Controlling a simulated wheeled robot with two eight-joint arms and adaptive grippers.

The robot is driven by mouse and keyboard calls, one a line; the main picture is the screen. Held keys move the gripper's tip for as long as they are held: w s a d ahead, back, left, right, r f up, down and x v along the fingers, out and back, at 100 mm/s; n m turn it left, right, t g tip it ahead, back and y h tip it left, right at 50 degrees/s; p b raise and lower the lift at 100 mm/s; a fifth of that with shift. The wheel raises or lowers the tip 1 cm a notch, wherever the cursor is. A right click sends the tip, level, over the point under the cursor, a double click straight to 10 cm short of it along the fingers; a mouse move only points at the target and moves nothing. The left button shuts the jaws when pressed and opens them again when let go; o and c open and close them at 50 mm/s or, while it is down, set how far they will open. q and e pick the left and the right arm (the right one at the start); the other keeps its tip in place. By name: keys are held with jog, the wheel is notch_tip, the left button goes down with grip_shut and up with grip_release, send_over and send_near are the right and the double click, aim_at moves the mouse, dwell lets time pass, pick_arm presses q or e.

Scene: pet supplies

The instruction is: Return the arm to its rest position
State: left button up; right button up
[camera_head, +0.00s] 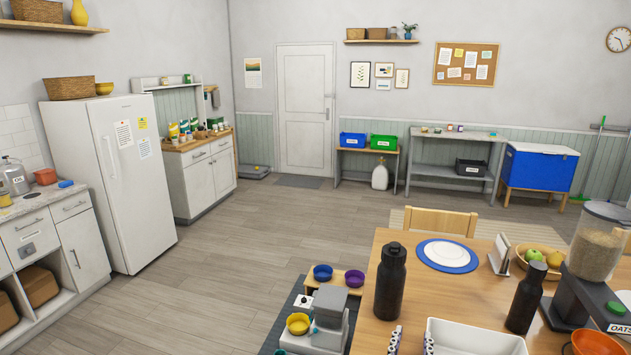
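My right gripper (411,341) shows only by its two dark, pale-patterned fingertips at the bottom edge. They stand apart with nothing visible between them. The fingertips are over the near left part of the wooden table (392,240), just left of a white tray (473,336). I cannot tell how high they are above the tabletop. The rest of the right arm is below the picture. My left gripper and arm are not in view.
A black bottle (390,282) stands behind the fingertips. A second dark bottle (526,299), a grain dispenser (594,245) and an orange bowl (596,343) are at right. A plate (447,256) lies farther back. Left of the table are a grey feeder (327,313) and bowls; open floor lies beyond.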

jog(key=s+d+f+g+y, duration=0.1)
jog(key=s+d+f+g, duration=0.3)
jog(key=s+f+g, duration=0.3)
jog(key=s+a+f+n+g+y, duration=0.1)
jog(key=s+a+f+n+y, duration=0.2)
jog(key=s+a+y, duration=0.2)
jog(key=s+a, duration=0.1)
jog(key=s, duration=0.2)
jog(key=shift+s+a+n, duration=0.15)
jog(key=shift+s+n, duration=0.1)
jog(key=shift+n, duration=0.05)
